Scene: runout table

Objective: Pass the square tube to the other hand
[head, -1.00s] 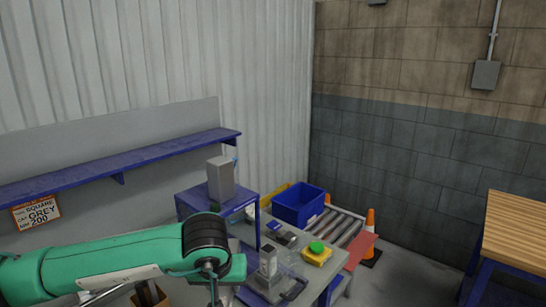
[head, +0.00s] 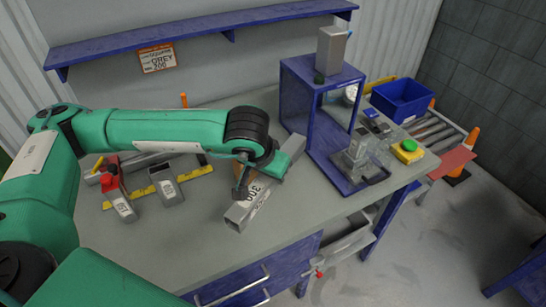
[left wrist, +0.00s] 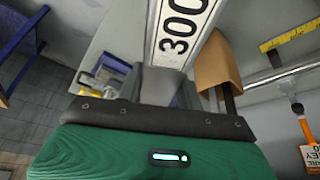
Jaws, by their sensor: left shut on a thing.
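A long grey square tube (head: 239,215) with a white label reading 300 slants over the workbench in the head view. My left gripper (head: 250,184) is shut on it near its middle. The arm hides part of the tube. In the left wrist view the tube (left wrist: 180,30) rises from between the jaws, its label facing the camera. I cannot tell whether it touches the bench. My right gripper is not in view. Two shorter labelled grey tubes, one (head: 121,206) at the left and one (head: 166,186) beside it, lie on the bench.
A yellow rule (head: 143,190) lies by the short tubes. A blue stand (head: 318,135) with a grey block (head: 330,50) on top is right of the held tube. Beyond are a blue bin (head: 402,100) and a yellow box with a green button (head: 407,152). The bench's front middle is clear.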

